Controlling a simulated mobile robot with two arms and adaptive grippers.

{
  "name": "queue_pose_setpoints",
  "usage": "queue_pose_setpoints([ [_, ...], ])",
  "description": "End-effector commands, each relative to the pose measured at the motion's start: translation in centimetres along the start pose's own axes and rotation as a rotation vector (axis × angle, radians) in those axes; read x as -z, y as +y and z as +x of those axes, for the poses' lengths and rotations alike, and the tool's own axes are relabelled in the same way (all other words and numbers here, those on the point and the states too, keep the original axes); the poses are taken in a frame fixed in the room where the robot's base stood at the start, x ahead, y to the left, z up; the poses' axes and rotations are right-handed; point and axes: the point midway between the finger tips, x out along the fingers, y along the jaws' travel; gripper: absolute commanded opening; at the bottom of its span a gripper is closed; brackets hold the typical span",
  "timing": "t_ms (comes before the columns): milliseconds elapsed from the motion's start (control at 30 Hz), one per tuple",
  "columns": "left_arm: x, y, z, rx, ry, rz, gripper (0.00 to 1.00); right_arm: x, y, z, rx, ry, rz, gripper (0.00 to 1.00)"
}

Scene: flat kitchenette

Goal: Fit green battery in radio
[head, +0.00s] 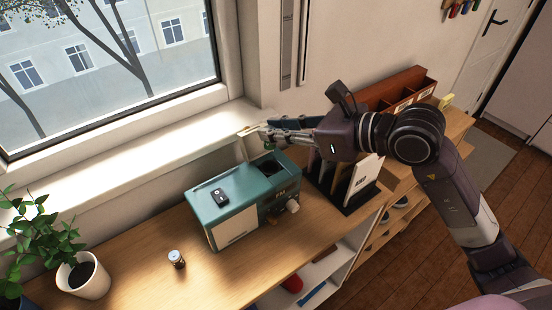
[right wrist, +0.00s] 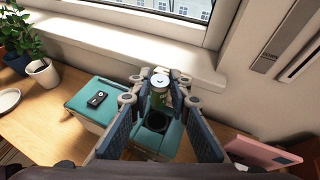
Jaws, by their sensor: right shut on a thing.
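The teal radio (head: 232,196) stands on the wooden counter below the window, with a dark opening (head: 268,168) in its top at the right end. My right gripper (head: 262,133) is shut on the green battery (right wrist: 159,92), which stands roughly upright between the fingertips. The battery appears above and beyond the opening, apart from it. In the head view the fingers mostly hide the battery. My left gripper is not in view.
A small black device (head: 220,197) lies on the radio's top. Another battery (head: 176,259) stands on the counter to the left, near a potted plant (head: 83,277). A dark rack (head: 343,190) stands close to the radio's right.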

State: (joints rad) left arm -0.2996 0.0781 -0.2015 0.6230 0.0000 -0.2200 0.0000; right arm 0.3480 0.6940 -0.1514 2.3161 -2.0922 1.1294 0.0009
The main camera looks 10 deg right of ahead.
Motion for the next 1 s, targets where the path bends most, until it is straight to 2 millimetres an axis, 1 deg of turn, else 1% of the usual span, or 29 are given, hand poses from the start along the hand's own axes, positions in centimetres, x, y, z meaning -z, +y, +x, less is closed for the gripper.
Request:
queue_pose_setpoints([
  [33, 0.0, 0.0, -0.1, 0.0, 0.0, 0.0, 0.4, 1.2, 0.1, 0.4, -0.001, 0.004, 0.006, 0.0],
  [100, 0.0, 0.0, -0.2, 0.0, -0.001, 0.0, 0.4, 2.4, 0.0, 1.0, -0.001, 0.004, 0.006, 0.0],
  [200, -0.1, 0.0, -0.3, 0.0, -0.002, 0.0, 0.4, 3.8, 0.0, 1.5, 0.0, 0.001, 0.004, 0.0],
  [433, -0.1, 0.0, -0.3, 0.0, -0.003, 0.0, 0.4, 5.3, 0.0, 2.2, 0.0, 0.0, 0.001, 0.0],
  [633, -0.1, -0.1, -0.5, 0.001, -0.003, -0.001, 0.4, 7.9, 0.1, 3.3, -0.001, 0.002, 0.003, 0.0],
  [700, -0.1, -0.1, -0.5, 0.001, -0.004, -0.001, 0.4, 8.2, 0.1, 3.4, 0.0, -0.001, 0.001, 0.0],
  [900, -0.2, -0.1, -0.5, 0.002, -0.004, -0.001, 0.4, 8.2, 0.0, 3.4, 0.001, -0.002, -0.001, 0.0],
  [1000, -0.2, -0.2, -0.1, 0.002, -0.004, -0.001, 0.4, 8.5, 0.0, 3.5, 0.001, -0.002, -0.001, 0.0],
])
